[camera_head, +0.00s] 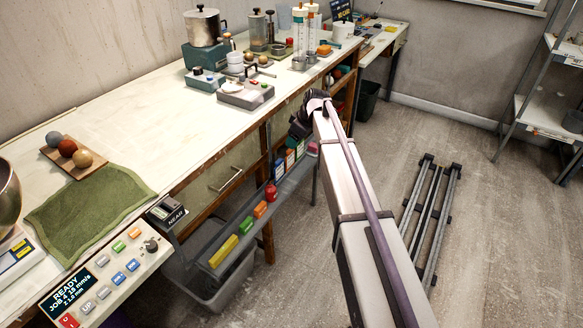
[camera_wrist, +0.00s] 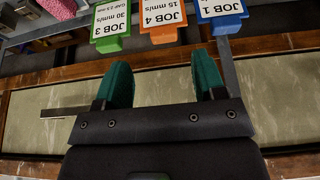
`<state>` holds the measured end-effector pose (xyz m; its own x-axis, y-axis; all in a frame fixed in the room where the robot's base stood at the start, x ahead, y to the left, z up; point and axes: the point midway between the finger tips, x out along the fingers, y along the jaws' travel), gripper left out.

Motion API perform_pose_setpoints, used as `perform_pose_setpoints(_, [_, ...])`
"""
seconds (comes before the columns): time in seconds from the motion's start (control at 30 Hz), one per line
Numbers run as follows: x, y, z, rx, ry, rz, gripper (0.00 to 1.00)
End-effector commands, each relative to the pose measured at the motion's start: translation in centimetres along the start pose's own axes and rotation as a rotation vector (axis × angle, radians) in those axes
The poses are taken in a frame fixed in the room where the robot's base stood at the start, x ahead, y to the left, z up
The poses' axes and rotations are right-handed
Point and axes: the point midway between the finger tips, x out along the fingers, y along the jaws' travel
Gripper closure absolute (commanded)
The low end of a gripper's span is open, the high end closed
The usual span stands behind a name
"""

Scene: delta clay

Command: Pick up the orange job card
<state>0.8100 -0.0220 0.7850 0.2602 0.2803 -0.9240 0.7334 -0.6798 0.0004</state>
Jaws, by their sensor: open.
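The orange job card (camera_wrist: 162,35) shows at the top of the wrist view, with an upside-down white label reading JOB 4, 15 mm/s. My gripper (camera_wrist: 161,70) is open, with its two green fingers well apart and nothing between them. The orange card lies ahead of the fingertips, roughly in line with the gap and apart from them. A green JOB 3 card (camera_wrist: 108,44) is on its left and a blue JOB 1 card (camera_wrist: 224,26) on its right. In the head view my arm and dark wrist hide the fingers, and the cards look small beside the bench front.
A wooden bench (camera_head: 135,95) with a drawer front runs along the left. A narrow grey shelf (camera_head: 215,245) below its edge carries yellow, green, orange and red items. A control panel (camera_head: 105,280) is at lower left. Open floor lies right of my arm, with dark rails (camera_head: 432,215) on it.

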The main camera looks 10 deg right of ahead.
Motion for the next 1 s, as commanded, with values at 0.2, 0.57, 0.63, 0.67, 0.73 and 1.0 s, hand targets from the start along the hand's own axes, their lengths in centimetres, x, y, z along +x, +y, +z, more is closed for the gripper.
perform_pose_setpoints(0.2, [2.5,-0.3,0.2,-0.001,0.0,-0.001,0.36])
perform_pose_setpoints(0.57, [5.0,-0.5,-0.1,0.001,0.0,0.0,0.36])
perform_pose_setpoints(0.63, [5.0,-0.5,-0.1,0.001,0.0,0.0,0.4])
perform_pose_setpoints(0.67, [5.0,-0.5,-0.1,0.001,0.0,0.0,0.43])
perform_pose_setpoints(0.73, [5.0,-0.5,-0.1,0.001,0.0,0.0,0.5])
perform_pose_setpoints(1.0, [5.0,-0.5,-0.1,0.001,0.0,0.0,0.75])
